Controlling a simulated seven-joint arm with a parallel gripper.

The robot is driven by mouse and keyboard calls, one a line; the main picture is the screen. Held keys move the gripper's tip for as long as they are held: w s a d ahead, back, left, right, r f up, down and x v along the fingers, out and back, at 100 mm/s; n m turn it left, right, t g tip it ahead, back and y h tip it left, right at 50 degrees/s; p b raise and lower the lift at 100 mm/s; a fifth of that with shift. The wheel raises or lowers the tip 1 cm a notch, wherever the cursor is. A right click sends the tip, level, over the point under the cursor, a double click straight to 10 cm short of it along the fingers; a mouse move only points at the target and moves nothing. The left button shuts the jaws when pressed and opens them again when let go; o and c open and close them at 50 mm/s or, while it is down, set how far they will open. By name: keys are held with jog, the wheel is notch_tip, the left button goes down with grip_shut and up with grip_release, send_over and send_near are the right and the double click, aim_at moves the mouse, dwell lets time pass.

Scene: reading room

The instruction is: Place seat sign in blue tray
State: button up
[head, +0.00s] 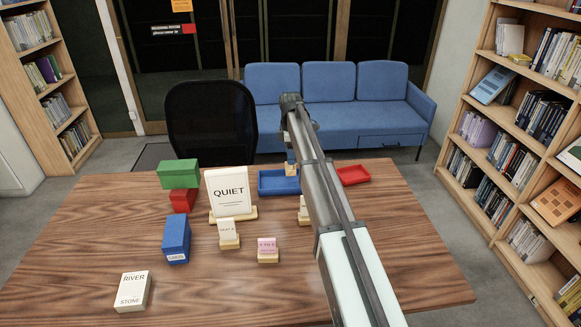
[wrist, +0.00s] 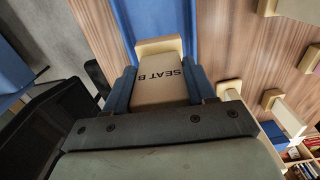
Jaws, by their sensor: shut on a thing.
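My gripper (wrist: 163,85) is shut on a cream seat sign (wrist: 165,92) reading SEAT B, with a pale wooden base (wrist: 158,46). In the head view the sign's base (head: 291,169) shows small below my gripper (head: 291,157), at the right part of the blue tray (head: 263,186). The blue tray also shows beyond the sign in the wrist view (wrist: 125,18). I cannot tell whether the sign touches the tray. My arm hides the tray's right end in the head view.
A red tray (head: 354,175) lies right of my arm. A QUIET sign (head: 230,190), a SEAT A sign (head: 227,229) and a pink sign (head: 267,246) stand left of it. Green (head: 178,173), red (head: 182,201) and blue boxes (head: 176,239) and a book (head: 132,290) are further left.

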jog(key=shift+f, duration=2.7)
jog(key=shift+f, duration=0.15)
jog(key=o, duration=1.4)
notch_tip(320, 180, up, 12)
jog(key=shift+r, duration=0.2)
